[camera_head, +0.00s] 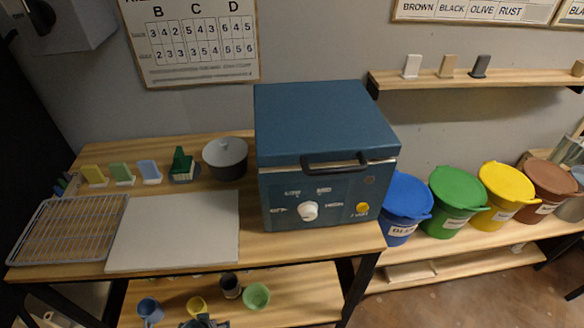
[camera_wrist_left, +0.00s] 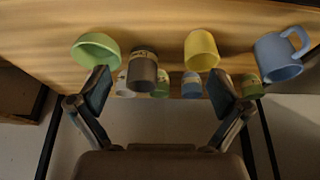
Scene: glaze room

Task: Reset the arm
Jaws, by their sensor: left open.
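My left gripper (camera_wrist_left: 160,88) is open in the left wrist view, its two dark fingers spread wide with nothing clasped between them. A part of it (camera_head: 205,321) shows at the bottom edge of the head view, in front of the lower shelf (camera_head: 300,295). The wrist view shows a green bowl (camera_wrist_left: 95,50), a dark grey cup (camera_wrist_left: 142,70), a yellow cup (camera_wrist_left: 201,50) and a blue mug (camera_wrist_left: 279,58) beyond the fingers. Several smaller cups appear between and beside the fingers. My right gripper is in neither view.
A blue kiln (camera_head: 325,130) with a shut lid stands on the table. Beside it are a white board (camera_head: 175,235), a wire rack (camera_head: 70,230) and a grey lidded pot (camera_head: 225,158). Lidded buckets, including a green one (camera_head: 455,195), line the right bench.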

